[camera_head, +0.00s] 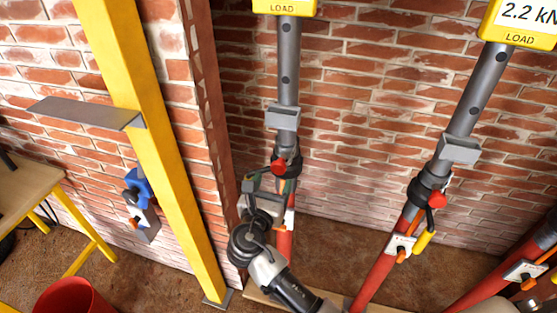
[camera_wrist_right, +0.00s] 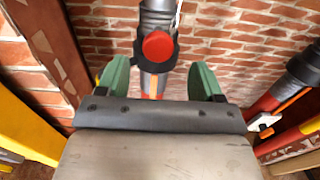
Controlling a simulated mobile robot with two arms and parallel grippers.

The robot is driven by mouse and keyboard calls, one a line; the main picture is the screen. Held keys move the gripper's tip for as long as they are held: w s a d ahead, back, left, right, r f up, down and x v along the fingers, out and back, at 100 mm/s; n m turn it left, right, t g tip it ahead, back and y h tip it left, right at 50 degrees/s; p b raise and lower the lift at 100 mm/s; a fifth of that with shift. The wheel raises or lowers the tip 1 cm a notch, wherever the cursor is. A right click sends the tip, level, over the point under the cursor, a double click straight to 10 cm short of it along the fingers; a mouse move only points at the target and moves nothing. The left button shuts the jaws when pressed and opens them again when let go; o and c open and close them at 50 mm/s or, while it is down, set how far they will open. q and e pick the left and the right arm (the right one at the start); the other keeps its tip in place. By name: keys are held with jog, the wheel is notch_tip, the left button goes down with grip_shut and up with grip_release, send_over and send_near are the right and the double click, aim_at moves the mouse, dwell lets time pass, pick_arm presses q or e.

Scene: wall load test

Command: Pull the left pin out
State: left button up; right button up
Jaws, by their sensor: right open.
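The left prop (camera_head: 288,62) is a grey tube above a red lower tube, with a black collar. A pin with a round red head (camera_head: 278,166) sits in this collar; in the wrist view its red head (camera_wrist_right: 157,46) faces me. My right gripper (camera_head: 271,185) is at the collar, just below and in front of the red head. In the wrist view its green fingers (camera_wrist_right: 160,72) are open, one on each side of the prop, with gaps beside the head. The pin's shaft is hidden. My left gripper is not in view.
A second prop (camera_head: 468,105) with its own red-headed pin (camera_head: 437,200) stands to the right. A yellow post (camera_head: 150,125) with a grey shelf plate (camera_head: 88,110) is at left. A red bucket (camera_head: 73,297) and a bench (camera_head: 22,190) are lower left. Brick wall stands behind.

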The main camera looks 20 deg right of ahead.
aim_at(277, 169)
jog(key=p+x, duration=0.1)
jog(key=x, duration=0.5)
jog(key=shift+w, duration=0.25)
jog(key=shift+x, duration=0.8)
jog(key=shift+c, duration=0.2)
